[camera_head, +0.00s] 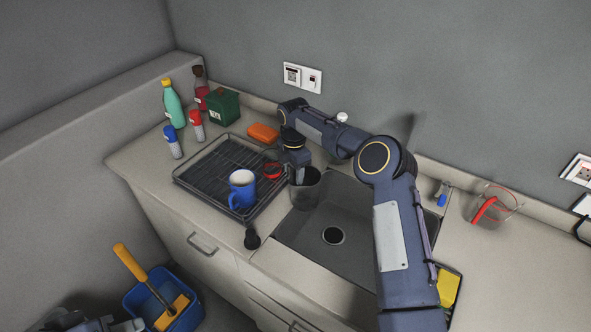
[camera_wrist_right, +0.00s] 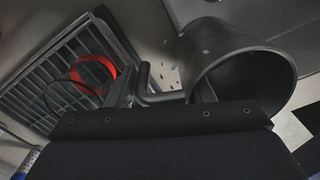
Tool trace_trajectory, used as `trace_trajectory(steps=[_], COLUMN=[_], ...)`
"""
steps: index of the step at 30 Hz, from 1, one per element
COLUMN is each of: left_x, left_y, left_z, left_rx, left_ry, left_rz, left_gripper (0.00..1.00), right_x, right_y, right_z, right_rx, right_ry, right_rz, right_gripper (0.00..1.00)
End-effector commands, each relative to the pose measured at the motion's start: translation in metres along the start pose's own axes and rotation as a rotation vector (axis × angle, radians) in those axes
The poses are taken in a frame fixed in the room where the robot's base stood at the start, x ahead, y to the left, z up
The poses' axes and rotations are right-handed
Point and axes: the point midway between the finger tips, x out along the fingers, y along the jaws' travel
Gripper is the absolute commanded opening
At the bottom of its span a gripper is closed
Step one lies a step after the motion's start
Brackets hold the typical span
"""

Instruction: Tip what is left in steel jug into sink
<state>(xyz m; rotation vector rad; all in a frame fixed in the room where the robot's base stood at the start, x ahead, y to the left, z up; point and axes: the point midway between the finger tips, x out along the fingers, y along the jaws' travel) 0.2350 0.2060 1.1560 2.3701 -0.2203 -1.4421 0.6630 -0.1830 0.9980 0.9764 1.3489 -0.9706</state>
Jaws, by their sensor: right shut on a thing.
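The steel jug (camera_head: 306,190) is a dark grey cylinder above the left edge of the sink (camera_head: 318,243). My right gripper (camera_head: 293,172) is shut on its handle (camera_wrist_right: 160,97). In the right wrist view the jug (camera_wrist_right: 215,48) shows its open mouth towards the camera. The head view shows it roughly upright; any tilt is hard to judge. Its inside looks dark grey, and I cannot make out liquid in it. Small pale blue specks show beside and on the jug in the wrist view. A blue-grey part at the lower left may be my left gripper; its jaws are unclear.
A black drying rack (camera_head: 212,170) left of the sink holds a blue mug (camera_head: 241,191) and a red ring-shaped thing (camera_head: 272,170). Bottles (camera_head: 173,105) and a green box (camera_head: 223,106) stand behind. A clear jug with red (camera_head: 490,209) stands right. A blue bucket (camera_head: 163,300) is below.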

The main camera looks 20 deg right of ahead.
Motion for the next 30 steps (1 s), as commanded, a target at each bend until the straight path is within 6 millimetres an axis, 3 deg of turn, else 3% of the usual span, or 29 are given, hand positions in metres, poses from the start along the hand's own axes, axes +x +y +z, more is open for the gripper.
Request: trace_trajectory(steps=[14, 30], left_x=[0.0, 0.0], left_y=[0.0, 0.0], left_z=[0.0, 0.0], left_rx=[0.0, 0.0], left_ry=[0.0, 0.0], left_rz=[0.0, 0.0], left_gripper=[0.34, 0.34], right_x=[-0.002, -0.048], right_y=[0.001, 0.001], right_z=[0.0, -0.001], right_rx=[0.001, 0.001], right_ry=[-0.001, -0.001], right_rz=[-0.008, -0.008], right_gripper=[0.0, 0.0])
